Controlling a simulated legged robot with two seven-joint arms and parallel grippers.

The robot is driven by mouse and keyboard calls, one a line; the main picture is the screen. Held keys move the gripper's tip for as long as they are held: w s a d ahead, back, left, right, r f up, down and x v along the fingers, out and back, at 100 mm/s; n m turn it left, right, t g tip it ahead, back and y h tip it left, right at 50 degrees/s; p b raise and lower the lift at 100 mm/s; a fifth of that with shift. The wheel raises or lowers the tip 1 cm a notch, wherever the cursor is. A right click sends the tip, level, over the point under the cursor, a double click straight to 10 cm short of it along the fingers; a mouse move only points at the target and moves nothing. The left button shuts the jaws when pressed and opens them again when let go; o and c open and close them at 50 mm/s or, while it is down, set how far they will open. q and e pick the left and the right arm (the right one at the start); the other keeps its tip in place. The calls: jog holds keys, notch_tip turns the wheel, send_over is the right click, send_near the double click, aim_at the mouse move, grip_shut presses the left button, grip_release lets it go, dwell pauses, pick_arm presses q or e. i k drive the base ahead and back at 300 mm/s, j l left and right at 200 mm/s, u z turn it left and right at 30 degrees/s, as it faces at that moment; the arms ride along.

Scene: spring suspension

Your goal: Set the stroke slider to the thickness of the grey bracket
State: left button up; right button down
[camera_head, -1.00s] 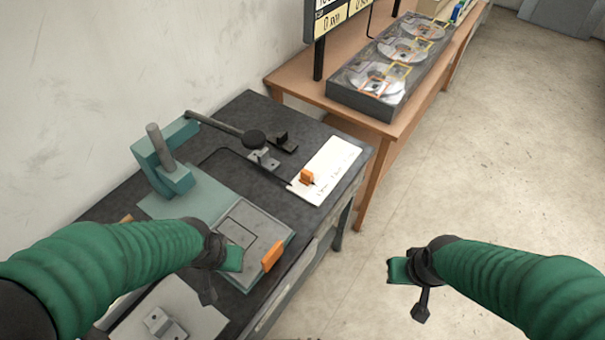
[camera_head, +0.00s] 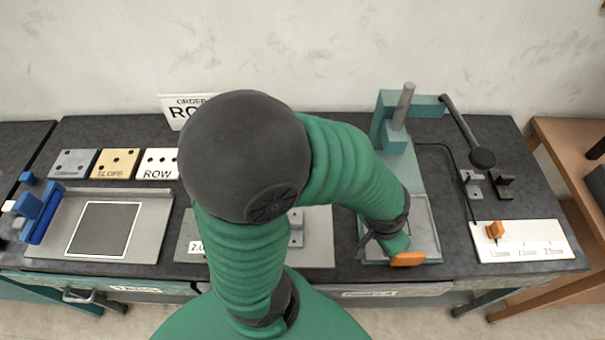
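The stroke slider is a small orange tab (camera_head: 495,230) near the left end of a white scale card (camera_head: 525,250) with several small marks. One grey bracket (camera_head: 297,228) lies on a grey plate, partly hidden by my arm. Another small grey bracket (camera_head: 471,183) stands beside a dark block, above the card. I cannot tell which is the task's bracket. A label starting "2.0" (camera_head: 196,247) on the plate is partly covered. My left gripper (camera_head: 395,243) is over the teal press's front plate, close to an orange handle (camera_head: 407,259); its fingers are unclear. My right gripper is out of view.
The teal press (camera_head: 393,140) has a long lever ending in a black knob (camera_head: 482,158). At left are a grey tray (camera_head: 150,245), a blue fixture (camera_head: 40,215) and several sample plates, including SLOPE (camera_head: 115,163) and ROW (camera_head: 158,163).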

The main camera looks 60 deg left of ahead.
aim_at(495, 231)
jog(key=k+u, duration=0.1)
jog(key=u, duration=1.9)
jog(key=z, duration=2)
jog(key=i+l, duration=0.4)
jog(key=i, duration=0.15)
jog(key=i+l, duration=0.35)
jog(key=i, duration=0.15)
